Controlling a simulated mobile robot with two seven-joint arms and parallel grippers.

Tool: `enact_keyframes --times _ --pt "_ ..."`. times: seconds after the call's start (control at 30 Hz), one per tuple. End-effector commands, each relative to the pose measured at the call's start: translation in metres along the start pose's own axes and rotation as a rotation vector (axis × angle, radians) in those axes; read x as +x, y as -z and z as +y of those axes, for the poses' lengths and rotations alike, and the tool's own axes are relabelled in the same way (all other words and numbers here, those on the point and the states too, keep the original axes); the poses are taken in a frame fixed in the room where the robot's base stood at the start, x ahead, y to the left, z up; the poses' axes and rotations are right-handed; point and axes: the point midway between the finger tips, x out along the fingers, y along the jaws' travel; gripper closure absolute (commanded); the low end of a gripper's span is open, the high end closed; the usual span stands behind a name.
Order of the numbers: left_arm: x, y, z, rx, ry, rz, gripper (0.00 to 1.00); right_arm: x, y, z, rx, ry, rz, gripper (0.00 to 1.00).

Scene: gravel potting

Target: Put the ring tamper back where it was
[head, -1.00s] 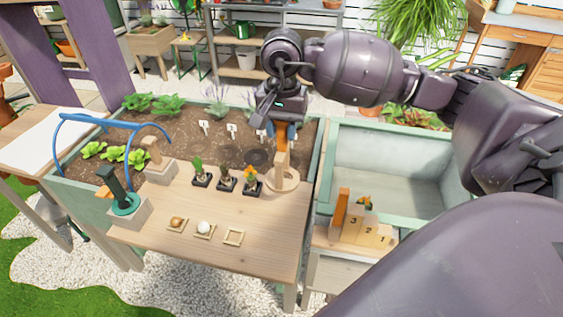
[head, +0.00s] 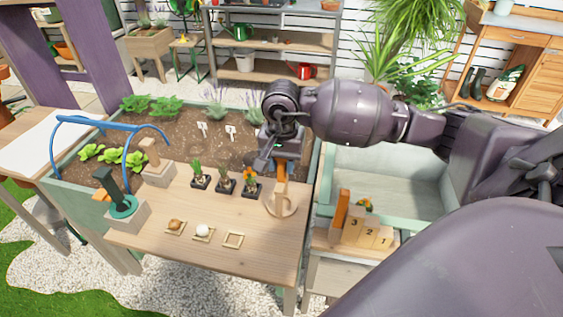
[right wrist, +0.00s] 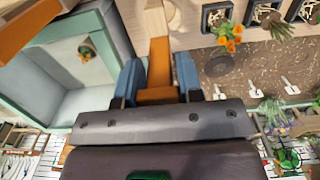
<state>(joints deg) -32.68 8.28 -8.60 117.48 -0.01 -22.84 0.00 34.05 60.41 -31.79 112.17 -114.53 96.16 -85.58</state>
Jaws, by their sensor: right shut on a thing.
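The ring tamper has an orange handle, a pale wooden post and a pale wooden ring (head: 281,207) at its foot. It is upright at the right edge of the wooden table (head: 230,262), right of the potted plants. The ring is on or just above the tabletop; I cannot tell which. My right gripper (head: 283,160) is shut on the orange handle from above. My left gripper is not in view.
Several small potted plants (head: 226,186) stand left of the ring. Two stone blocks (head: 127,217) with tools stand at the table's left. Small square frames (head: 233,240) lie in front. A numbered wooden step block (head: 365,232) stands right, before a pale green bin (head: 385,170).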

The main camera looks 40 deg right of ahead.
Motion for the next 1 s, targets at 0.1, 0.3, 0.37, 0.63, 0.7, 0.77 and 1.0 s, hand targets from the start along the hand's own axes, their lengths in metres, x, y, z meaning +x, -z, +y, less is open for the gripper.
enact_keyframes --times 0.1,0.3,0.37,0.63,0.7,0.77,1.0 --pt "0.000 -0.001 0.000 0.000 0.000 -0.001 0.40 0.001 0.000 0.000 0.000 0.000 0.001 0.90" --pt "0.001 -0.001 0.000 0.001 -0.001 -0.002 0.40 0.003 0.000 0.000 0.000 0.000 0.000 0.52" --pt "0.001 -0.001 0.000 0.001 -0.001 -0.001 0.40 0.003 0.000 0.000 0.000 0.000 0.000 0.43" --pt "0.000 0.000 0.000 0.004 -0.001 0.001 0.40 0.002 0.000 0.000 0.000 0.000 0.000 0.40" --pt "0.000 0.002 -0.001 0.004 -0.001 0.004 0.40 0.000 0.000 0.000 0.000 0.001 0.001 0.40" --pt "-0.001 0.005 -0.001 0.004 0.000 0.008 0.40 -0.004 0.000 0.000 0.001 0.002 0.001 0.40" --pt "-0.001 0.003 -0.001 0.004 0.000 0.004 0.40 -0.041 0.001 0.000 0.000 0.003 0.005 0.40"
